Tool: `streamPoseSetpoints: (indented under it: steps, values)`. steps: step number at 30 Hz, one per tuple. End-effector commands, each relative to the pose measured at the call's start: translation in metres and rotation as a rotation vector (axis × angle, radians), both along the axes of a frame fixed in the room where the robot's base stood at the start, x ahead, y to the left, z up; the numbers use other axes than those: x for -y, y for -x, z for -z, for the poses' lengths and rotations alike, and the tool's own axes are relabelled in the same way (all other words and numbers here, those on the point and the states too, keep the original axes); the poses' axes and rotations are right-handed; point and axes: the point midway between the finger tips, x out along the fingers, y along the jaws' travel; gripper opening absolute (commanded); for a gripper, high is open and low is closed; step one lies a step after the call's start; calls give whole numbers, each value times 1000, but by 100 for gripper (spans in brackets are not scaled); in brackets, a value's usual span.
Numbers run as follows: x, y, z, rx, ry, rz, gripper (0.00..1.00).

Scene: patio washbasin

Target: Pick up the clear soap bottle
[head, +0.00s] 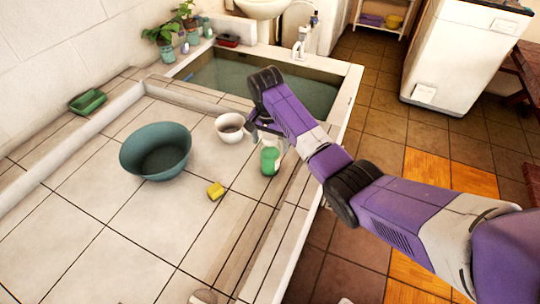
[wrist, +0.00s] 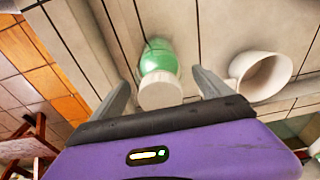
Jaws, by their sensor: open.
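A small bottle with green contents and a wide pale cap (head: 270,158) stands on the tiled ledge, right of the white cup; it looks like the clear soap bottle. In the wrist view the bottle (wrist: 160,58) lies between the two fingers, its cap nearest the palm. My gripper (head: 264,131) is just above and behind it in the head view. In the wrist view my gripper (wrist: 161,78) is open, with a finger on each side of the bottle. Whether the fingers touch it, I cannot tell.
A white cup (head: 230,128) stands close beside the bottle and near one finger. A teal bowl (head: 156,150), a yellow sponge (head: 216,191) and a green soap dish (head: 88,101) are on the tiles. A water-filled basin (head: 220,78) lies behind, with a white dispenser (head: 300,43) on its rim.

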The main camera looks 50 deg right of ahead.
Motion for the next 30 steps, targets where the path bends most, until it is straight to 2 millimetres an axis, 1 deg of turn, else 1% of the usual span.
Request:
streamPoseSetpoints:
  steps: [3,9,14,15,17,21,23,30]
  values:
    - [1,0,5,1,1,0,89]
    - [1,0,6,1,1,0,89]
    - [1,0,5,1,1,-1,58]
    - [1,0,5,1,1,-1,50]
    - [1,0,5,1,1,-1,38]
    - [1,0,5,1,0,-1,11]
    - [1,0,5,1,0,-1,0]
    - [1,-1,4,2,1,-1,0]
